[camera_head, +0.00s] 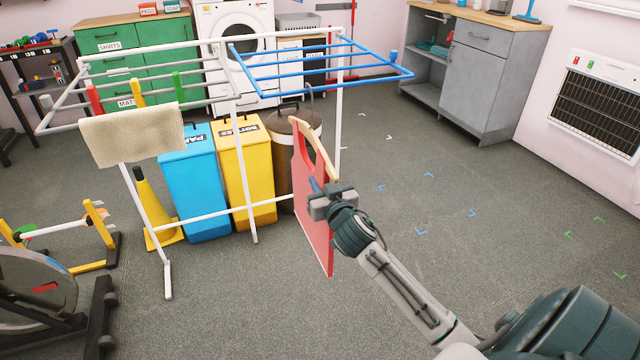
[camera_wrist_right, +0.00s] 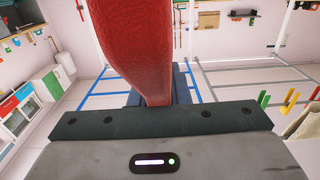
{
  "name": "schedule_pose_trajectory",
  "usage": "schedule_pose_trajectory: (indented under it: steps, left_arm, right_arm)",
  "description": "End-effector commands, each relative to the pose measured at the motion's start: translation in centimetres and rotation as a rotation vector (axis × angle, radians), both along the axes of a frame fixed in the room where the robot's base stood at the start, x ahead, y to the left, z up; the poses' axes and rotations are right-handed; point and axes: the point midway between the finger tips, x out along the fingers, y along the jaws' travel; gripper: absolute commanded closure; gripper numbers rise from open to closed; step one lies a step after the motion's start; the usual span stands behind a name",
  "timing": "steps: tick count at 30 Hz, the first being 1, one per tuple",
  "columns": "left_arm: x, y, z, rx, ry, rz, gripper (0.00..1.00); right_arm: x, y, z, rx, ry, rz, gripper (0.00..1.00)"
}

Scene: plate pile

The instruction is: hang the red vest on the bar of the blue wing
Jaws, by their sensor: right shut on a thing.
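The red vest (camera_head: 312,215) hangs upright in the middle of the head view, with a tan edge along its upper right side. My right gripper (camera_head: 327,200) is shut on the vest, near its right edge. In the right wrist view the vest (camera_wrist_right: 140,45) rises from the jaws and fills the upper middle. The blue wing (camera_head: 330,86) sticks out from the right side of the white drying rack (camera_head: 235,165). The vest shows lower in the head view than the wing's bars; its distance from them is unclear. The blue wing also shows in the right wrist view (camera_wrist_right: 98,94). My left gripper is out of view.
A cream towel (camera_head: 135,132) hangs on the rack's left wing. Blue (camera_head: 195,190) and yellow (camera_head: 250,165) bins and a brown bin (camera_head: 283,165) stand behind the rack. An exercise bike (camera_head: 35,290) is at the lower left. The floor on the right is clear.

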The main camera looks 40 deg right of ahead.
Motion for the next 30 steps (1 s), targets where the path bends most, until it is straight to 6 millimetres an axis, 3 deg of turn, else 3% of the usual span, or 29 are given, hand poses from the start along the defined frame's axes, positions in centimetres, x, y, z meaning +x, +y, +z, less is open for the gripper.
schedule_pose_trajectory:
  steps: [2,3,7,19,30]
  left_arm:
    - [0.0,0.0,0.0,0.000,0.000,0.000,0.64]
    - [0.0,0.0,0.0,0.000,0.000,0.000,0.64]
    - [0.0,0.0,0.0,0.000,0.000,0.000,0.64]
    - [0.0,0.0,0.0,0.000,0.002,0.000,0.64]
    - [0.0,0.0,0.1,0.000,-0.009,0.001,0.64]
  right_arm:
    - [0.0,0.0,0.1,0.000,-0.001,0.000,1.00]
    - [0.0,0.0,0.1,0.000,-0.001,0.000,0.82]
    - [0.0,0.0,0.0,0.000,-0.001,0.000,0.58]
    - [-0.9,0.2,-0.1,-0.001,0.002,0.000,0.58]
    - [-7.4,1.8,-0.1,-0.001,0.002,0.002,0.58]
